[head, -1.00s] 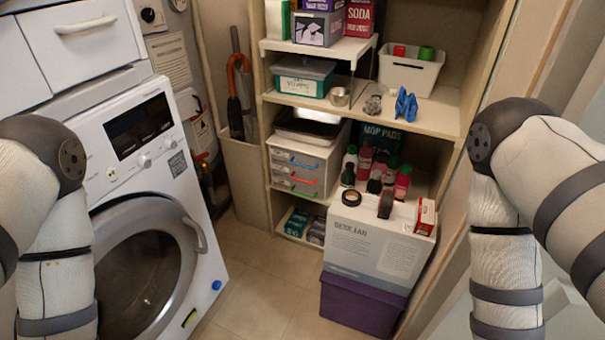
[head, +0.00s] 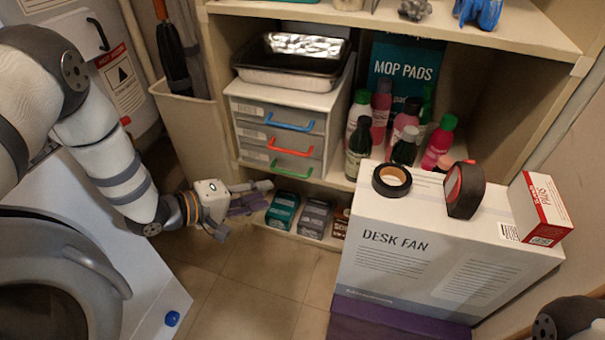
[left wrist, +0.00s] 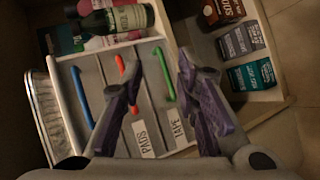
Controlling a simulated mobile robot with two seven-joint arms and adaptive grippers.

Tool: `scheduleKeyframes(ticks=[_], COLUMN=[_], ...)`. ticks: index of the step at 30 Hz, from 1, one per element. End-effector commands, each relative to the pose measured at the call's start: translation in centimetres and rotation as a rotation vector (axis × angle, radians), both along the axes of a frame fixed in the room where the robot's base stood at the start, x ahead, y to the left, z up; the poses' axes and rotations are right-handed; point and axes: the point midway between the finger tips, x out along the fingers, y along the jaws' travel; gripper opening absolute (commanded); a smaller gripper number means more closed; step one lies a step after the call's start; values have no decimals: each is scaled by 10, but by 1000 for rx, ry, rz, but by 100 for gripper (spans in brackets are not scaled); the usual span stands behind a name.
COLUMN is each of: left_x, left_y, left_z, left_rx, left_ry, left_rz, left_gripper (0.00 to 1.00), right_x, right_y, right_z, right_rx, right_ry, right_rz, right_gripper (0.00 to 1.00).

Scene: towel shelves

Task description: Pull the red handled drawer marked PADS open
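The grey drawer unit (head: 232,135) stands on the shelf with three drawers, with blue, red and green handles from top to bottom. The red handle (head: 289,147) is on the middle drawer, which looks shut. In the left wrist view the unit appears turned sideways, with the red handle (left wrist: 128,98) partly behind one finger and the PADS label (left wrist: 143,135) readable. My left gripper (head: 258,195) is open and empty, below and to the left of the drawer fronts. Its spread fingers (left wrist: 159,64) show in front of the drawers in the left wrist view. My right gripper is out of view.
A foil-topped tray (head: 290,73) sits on the unit. Bottles (head: 358,145) stand right of it. Small boxes (head: 283,210) lie on the bottom shelf near the left gripper. The desk fan box (head: 430,255) stands front right, the washer (head: 140,280) left. Floor between them is clear.

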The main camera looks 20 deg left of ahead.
Motion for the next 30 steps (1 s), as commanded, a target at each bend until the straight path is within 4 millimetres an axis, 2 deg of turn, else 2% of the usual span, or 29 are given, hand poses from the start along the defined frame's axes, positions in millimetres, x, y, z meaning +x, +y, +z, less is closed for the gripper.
scheduleKeyframes(ticks=[1,3,6,11,21,30], left_x=[28,57,77,89,129,134], left_y=[10,19,29,28,-17,-23], left_z=[-25,-12,4,21,14,16], left_rx=[-86,-200,-296,-343,-343,-342], left_ry=[-30,-64,-76,-76,-73,-75], left_rz=[-9,-45,-96,-131,-129,-128], left_gripper=[29,29,29,29,29,29], right_x=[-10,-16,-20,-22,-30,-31], right_y=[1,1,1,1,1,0], right_z=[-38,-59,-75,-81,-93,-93], right_rx=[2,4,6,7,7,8], right_ry=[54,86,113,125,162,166], right_rz=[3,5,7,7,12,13], right_gripper=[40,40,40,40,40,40])
